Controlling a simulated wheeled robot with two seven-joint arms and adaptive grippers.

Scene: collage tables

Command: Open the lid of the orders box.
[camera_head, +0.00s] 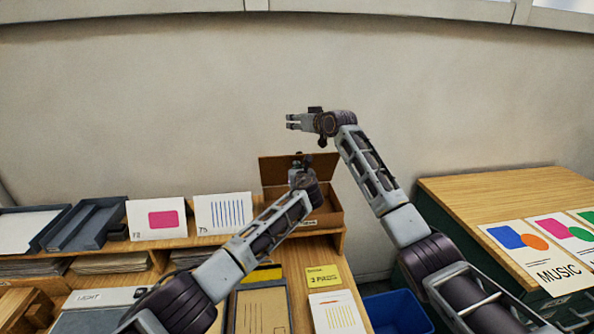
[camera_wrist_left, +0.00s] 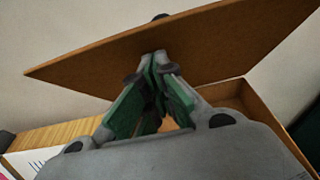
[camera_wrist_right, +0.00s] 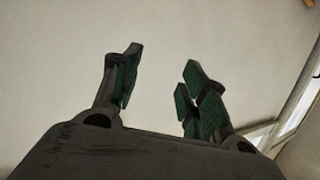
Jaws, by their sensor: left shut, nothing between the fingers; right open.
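The orders box is a brown box (camera_head: 328,217) on the raised wooden shelf at the back. Its lid (camera_head: 275,169) stands raised, tilted up behind the box opening. My left gripper (camera_head: 302,160) is shut and empty, in front of the lid and above the box. In the left wrist view its fingertips (camera_wrist_left: 158,58) are at the underside of the lid (camera_wrist_left: 215,38); I cannot tell whether they touch. The box's open rim (camera_wrist_left: 262,105) shows below right. My right gripper (camera_head: 290,122) is open and empty in the air above the box, in front of the wall.
Cards (camera_head: 157,218) and dark trays (camera_head: 88,224) stand on the shelf left of the box. A yellow note (camera_head: 323,277) and a framed clipboard (camera_head: 262,310) lie in front. A blue bin (camera_head: 398,313) is lower right. A side table (camera_head: 500,190) holds posters.

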